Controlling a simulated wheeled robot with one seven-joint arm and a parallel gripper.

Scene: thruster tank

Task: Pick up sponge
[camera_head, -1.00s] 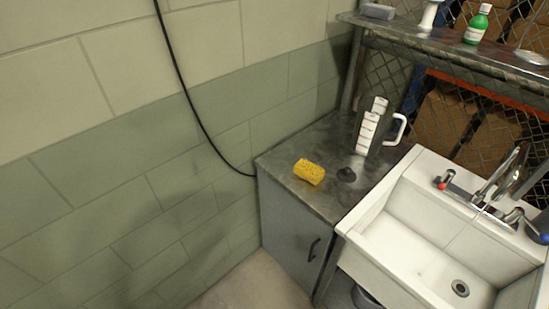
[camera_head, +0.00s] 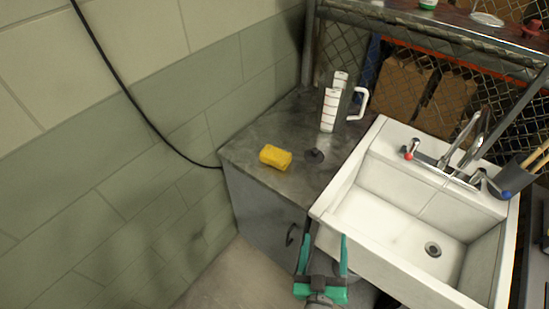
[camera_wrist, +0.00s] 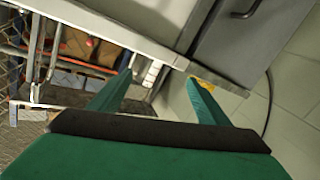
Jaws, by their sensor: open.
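A yellow sponge (camera_head: 275,157) lies on the grey metal countertop (camera_head: 247,143), near its front left part, in the head view. My green gripper (camera_head: 324,250) shows at the bottom of the head view, in front of the sink's left edge and to the lower right of the sponge. It is open and empty. In the wrist view the two green fingers of my gripper (camera_wrist: 160,85) stand apart. A small yellow patch of the sponge (camera_wrist: 202,82) shows beside the right finger there, mostly hidden.
A white sink (camera_head: 385,215) with a faucet (camera_head: 462,140) adjoins the counter. A metal shelf (camera_head: 430,35) runs above. A wall with a black cable is at left.

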